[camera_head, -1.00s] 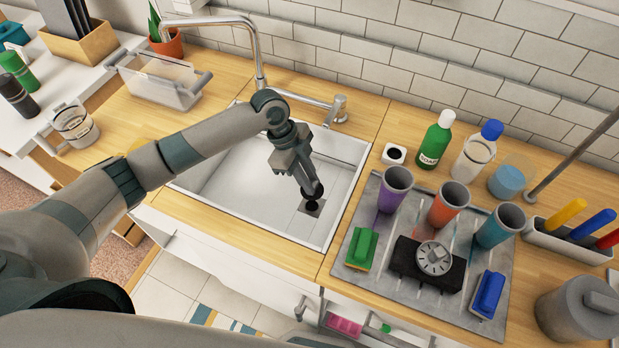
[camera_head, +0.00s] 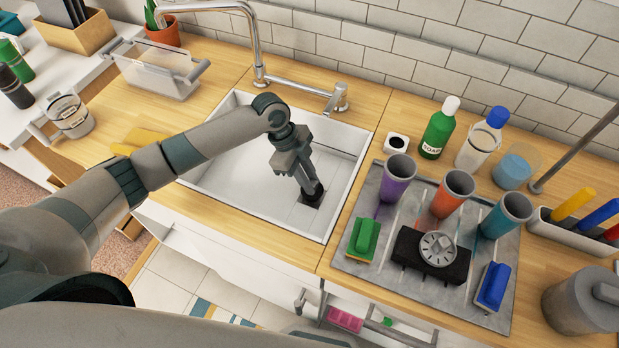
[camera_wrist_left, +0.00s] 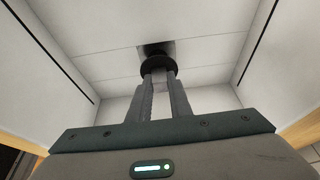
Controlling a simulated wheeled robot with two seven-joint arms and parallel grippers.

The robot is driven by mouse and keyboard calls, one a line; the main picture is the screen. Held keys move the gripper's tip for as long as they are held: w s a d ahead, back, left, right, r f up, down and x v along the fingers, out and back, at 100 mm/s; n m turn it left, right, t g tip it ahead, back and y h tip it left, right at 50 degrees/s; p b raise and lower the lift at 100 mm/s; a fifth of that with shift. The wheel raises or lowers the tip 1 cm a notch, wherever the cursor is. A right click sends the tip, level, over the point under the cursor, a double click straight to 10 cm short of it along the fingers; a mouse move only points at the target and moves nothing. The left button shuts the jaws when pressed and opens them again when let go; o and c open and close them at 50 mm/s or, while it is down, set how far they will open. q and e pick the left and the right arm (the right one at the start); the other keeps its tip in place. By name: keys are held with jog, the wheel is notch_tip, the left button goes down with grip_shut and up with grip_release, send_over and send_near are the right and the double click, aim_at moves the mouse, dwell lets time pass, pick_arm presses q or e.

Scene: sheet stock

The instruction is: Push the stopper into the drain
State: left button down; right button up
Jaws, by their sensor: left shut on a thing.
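My left gripper (camera_head: 309,188) reaches down into the white sink (camera_head: 240,170) and is shut on the black stopper. The stopper (camera_wrist_left: 160,64) shows in the left wrist view as a dark round disc at the fingertips. It lies over the dark square drain (camera_wrist_left: 152,48), whose far part shows behind the disc. In the head view the stopper (camera_head: 314,192) is at the drain (camera_head: 311,201), low near the sink floor. I cannot tell how deep the stopper sits in the drain. My right gripper is not in view.
The faucet (camera_head: 258,50) stands behind the sink. A clear bin (camera_head: 158,70) stands at the back left. The sink floor around the drain is clear.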

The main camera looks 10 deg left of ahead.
pick_arm(q)
jog(key=shift+f, duration=0.4)
jog(key=shift+f, duration=1.25)
dwell(4.3)
jog(key=shift+s+f, duration=0.2)
jog(key=shift+f, duration=0.05)
dwell(0.8)
jog(key=c, duration=1.5)
grip_release()
jog(key=shift+w, duration=0.1)
jog(key=shift+c, duration=0.2)
jog(key=o, duration=0.3)
jog(key=shift+o, duration=0.6)
jog(key=shift+r, duration=0.1)
